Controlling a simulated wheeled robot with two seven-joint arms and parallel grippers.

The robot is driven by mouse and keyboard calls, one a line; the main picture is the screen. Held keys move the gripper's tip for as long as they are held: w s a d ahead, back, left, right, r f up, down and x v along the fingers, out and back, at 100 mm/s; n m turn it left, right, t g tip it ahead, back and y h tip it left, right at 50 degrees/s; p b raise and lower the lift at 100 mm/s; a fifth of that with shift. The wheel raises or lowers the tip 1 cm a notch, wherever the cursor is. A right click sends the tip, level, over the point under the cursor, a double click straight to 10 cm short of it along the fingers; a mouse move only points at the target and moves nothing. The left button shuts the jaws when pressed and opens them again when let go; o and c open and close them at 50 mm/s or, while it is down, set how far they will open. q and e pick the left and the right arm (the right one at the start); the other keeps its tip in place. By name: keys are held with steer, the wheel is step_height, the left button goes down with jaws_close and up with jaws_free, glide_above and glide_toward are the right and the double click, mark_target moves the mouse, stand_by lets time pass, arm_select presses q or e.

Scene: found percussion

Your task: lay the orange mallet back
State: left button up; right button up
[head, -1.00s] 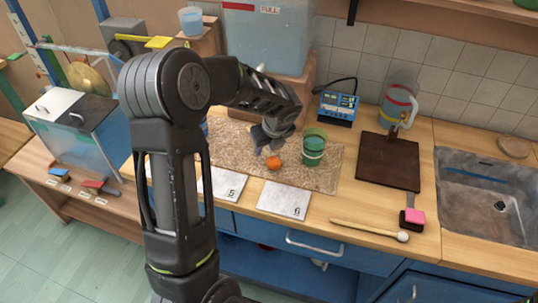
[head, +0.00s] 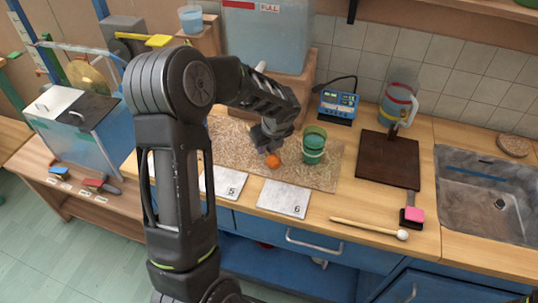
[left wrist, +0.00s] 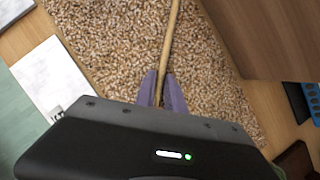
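The orange mallet shows in the head view as a round orange head (head: 273,160) low over the speckled mat (head: 320,178). Its wooden stick (left wrist: 171,35) runs up the left wrist view, over the mat. My left gripper (head: 268,144) points down beside the orange head. In the left wrist view its purple fingertips (left wrist: 161,80) sit on both sides of the stick and look shut on it. The orange head is hidden in that view. Whether the mallet touches the mat is unclear. My right gripper is not in view.
A green cup (head: 314,143) stands close right of the gripper. White cards 5 (head: 224,184) and 6 (head: 284,199) lie at the mat's front edge. A pale-headed mallet (head: 370,228) lies on the counter front. A dark board (head: 388,160) and sink (head: 485,200) are right.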

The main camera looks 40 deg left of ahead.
arm_select(q)
jaws_close()
stand_by(0.3)
step_height(320, 180, up, 10)
steer(key=shift+b, duration=0.35)
stand_by(0.8)
